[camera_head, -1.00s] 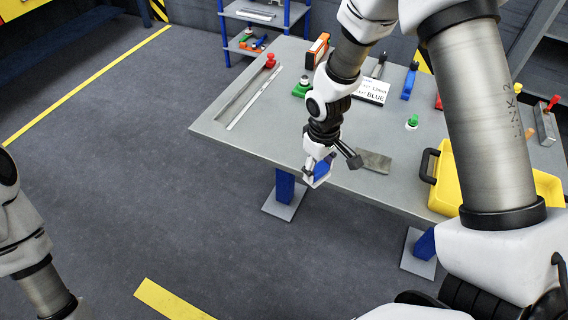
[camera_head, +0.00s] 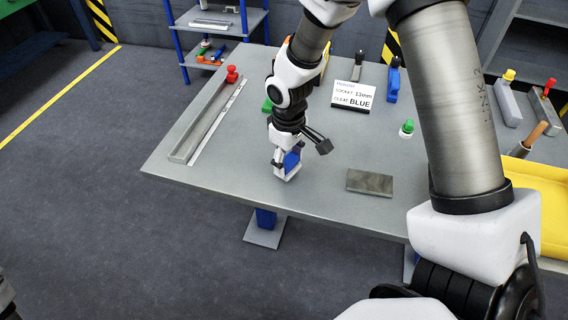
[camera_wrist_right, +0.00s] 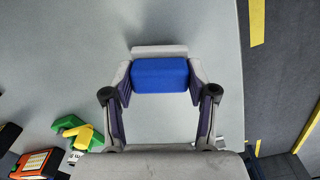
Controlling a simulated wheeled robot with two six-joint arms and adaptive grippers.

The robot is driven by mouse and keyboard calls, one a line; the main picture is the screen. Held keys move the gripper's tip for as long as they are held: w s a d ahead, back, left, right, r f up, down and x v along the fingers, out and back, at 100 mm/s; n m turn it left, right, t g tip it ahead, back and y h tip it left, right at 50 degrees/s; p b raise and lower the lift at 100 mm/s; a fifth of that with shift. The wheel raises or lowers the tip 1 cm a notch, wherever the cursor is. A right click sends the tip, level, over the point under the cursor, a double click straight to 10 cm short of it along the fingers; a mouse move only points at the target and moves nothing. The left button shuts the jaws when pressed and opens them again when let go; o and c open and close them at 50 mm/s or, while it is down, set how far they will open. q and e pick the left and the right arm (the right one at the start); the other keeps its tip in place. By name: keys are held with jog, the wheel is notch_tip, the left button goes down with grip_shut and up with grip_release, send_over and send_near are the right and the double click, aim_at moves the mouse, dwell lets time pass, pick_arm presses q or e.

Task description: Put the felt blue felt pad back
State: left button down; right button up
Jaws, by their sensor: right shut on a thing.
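The blue felt pad (camera_wrist_right: 160,75) is a small blue block with a light grey plate along its far side in the right wrist view. My right gripper (camera_wrist_right: 160,90) is shut on it, one finger at each side. In the head view the pad (camera_head: 292,160) is partly covered by my right gripper (camera_head: 287,165), which points down near the front edge of the table (camera_head: 240,140). Whether the pad touches the table top is hard to tell. My left gripper is out of view.
A white card (camera_head: 353,96) reading BLUE stands at the back. A grey flat block (camera_head: 370,182) lies right of the gripper. A long metal channel (camera_head: 205,125) lies left, a green-topped piece (camera_head: 407,128) right. A yellow case (camera_head: 540,190) is at far right. Front middle is bare.

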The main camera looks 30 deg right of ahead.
aim_at(288, 158)
jog(key=shift+a+f, duration=0.1)
jog(key=shift+f, duration=0.55)
jog(key=shift+w, duration=0.3)
jog(key=o, duration=1)
jog(key=shift+s+r, duration=0.1)
jog(key=shift+s, duration=0.15)
jog(key=shift+w, duration=0.1)
jog(key=shift+w+r, duration=0.1)
jog(key=shift+r, duration=0.3)
notch_tip(288, 158, up, 11)
jog(key=p, duration=0.1)
